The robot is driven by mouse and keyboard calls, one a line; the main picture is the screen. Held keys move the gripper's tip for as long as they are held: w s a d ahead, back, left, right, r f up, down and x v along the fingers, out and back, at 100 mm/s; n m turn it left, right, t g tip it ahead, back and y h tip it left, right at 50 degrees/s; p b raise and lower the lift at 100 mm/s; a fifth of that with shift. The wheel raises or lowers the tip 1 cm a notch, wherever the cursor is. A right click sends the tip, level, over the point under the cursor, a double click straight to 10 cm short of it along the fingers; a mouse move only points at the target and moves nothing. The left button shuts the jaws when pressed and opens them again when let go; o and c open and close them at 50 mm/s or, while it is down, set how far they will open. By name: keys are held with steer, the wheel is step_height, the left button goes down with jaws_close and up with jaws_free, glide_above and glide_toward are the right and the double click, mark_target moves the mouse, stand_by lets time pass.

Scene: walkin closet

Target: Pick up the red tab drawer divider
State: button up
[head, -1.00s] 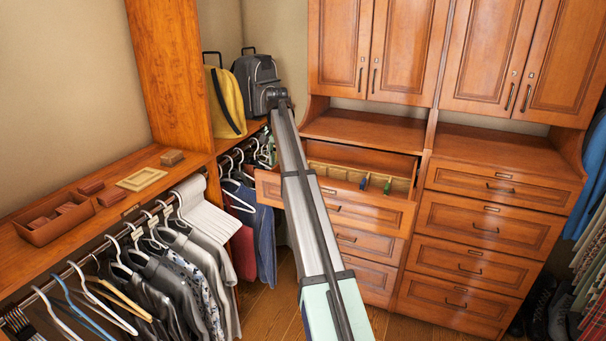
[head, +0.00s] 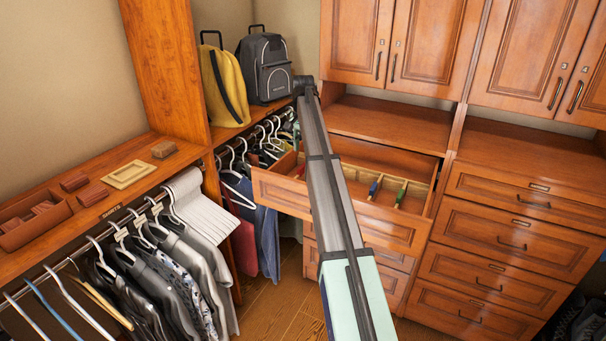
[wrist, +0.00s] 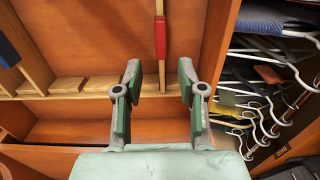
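The open drawer (head: 385,228) holds wooden dividers with coloured tabs. In the wrist view the red tab drawer divider (wrist: 160,38) runs lengthwise, with its red tab above and between my fingertips in the picture. My gripper (wrist: 160,78) is open with nothing held; its two fingers stand on either side of the divider's line, short of the red tab. A blue-tabbed divider (wrist: 8,50) is at the upper left; it also shows in the head view (head: 374,187) near a green-tabbed one (head: 400,196).
Hanging clothes on hangers (wrist: 262,100) are close on the right in the wrist view. A yellow backpack (head: 222,90) and a grey backpack (head: 264,70) sit on the shelf left of the drawer. Closed drawers (head: 510,235) are at the right.

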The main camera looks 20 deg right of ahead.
mark_target(303, 165)
step_height(303, 165, down, 8)
steer(key=shift+r+p, duration=0.1)
steer(key=shift+p, duration=0.95)
steer(key=shift+a+f+p, duration=0.15)
steer(key=shift+f+p, duration=1.15)
steer(key=shift+f, duration=1.3)
jaws_close()
